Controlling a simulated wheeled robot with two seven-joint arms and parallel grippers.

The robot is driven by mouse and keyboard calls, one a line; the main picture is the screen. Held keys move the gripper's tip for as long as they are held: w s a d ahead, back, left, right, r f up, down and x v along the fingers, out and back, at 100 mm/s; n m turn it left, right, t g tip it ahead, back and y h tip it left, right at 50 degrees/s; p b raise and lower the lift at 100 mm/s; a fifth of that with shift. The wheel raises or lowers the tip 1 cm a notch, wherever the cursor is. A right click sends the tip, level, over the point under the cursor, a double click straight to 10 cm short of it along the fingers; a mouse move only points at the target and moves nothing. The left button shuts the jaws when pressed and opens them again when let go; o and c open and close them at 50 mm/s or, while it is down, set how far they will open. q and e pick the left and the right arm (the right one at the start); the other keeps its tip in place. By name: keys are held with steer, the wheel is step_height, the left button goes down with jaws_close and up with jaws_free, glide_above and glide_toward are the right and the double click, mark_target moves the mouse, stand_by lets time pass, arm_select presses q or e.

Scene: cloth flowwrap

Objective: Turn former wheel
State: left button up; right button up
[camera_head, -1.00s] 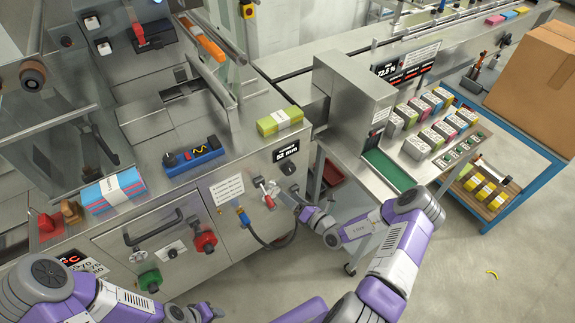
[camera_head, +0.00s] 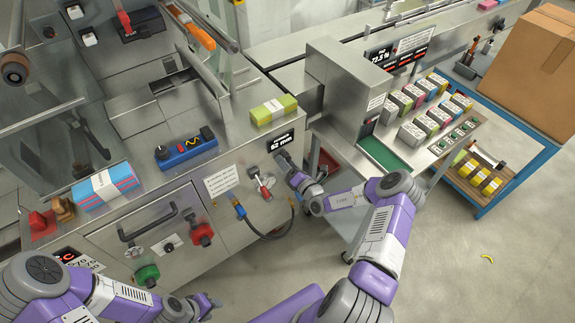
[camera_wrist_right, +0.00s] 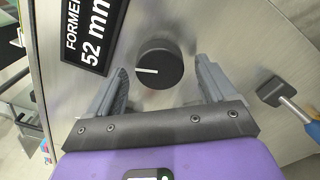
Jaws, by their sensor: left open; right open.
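The former wheel is a round black knob with a white pointer line, seen in the right wrist view (camera_wrist_right: 160,66) on the steel panel. Beside it is the black display (camera_wrist_right: 88,35) reading FORMER 52 mm, which also shows in the head view (camera_head: 283,140). My right gripper (camera_wrist_right: 163,71) is open, with one grey finger on each side of the wheel. I cannot tell whether the fingers touch it. In the head view my right gripper (camera_head: 284,164) largely hides the wheel. My left gripper (camera_head: 212,303) is open and empty, low in the picture, away from the panel.
A red-handled valve (camera_head: 263,186) and a blue-ended hose (camera_head: 243,213) are close to my right gripper. Red (camera_head: 203,234) and green (camera_head: 146,274) knobs sit lower left on the panel. A green-and-white pack (camera_head: 273,110) lies on the top above.

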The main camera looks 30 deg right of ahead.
steer(key=shift+c, duration=0.5)
steer(key=c, duration=1)
steer(key=shift+o, duration=0.2)
steer(key=shift+d+f+n+p, duration=0.15)
steer(key=shift+n+p, duration=1.65)
steer(key=shift+n, duration=1.75)
steer(key=shift+d+r+n+p, duration=0.1)
steer(key=shift+n+p, duration=1.65)
steer(key=shift+n, duration=1.8)
